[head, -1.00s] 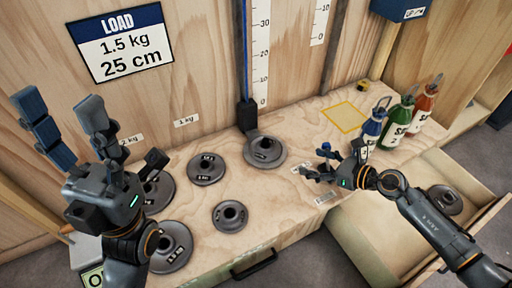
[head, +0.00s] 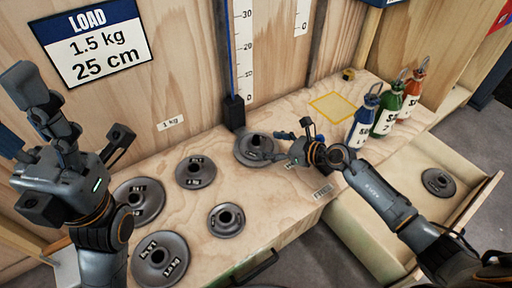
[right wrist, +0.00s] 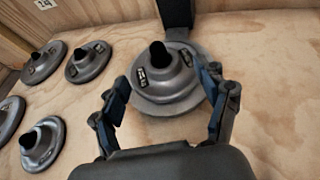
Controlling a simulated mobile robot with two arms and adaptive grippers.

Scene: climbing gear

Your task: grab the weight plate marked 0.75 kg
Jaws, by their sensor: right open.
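Several dark grey weight plates lie on the wooden bench; I cannot read a clear 0.75 kg mark on any. One plate (head: 254,150) lies at the foot of the blue-edged post. In the right wrist view this plate (right wrist: 168,88) sits between my open fingers, its small label too blurred to read. My right gripper (head: 284,146) is open and empty, just right of that plate; it also shows in the right wrist view (right wrist: 163,102). My left gripper (head: 24,118) is raised at the left, fingers apart and empty, away from the plates.
Other plates lie left of it: one at the back (head: 196,172), a small one (head: 226,220) in front, and two near my left arm (head: 160,262). Blue, green and red bottles (head: 387,116) stand at right. An open drawer (head: 345,228) holds another plate (head: 438,182).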

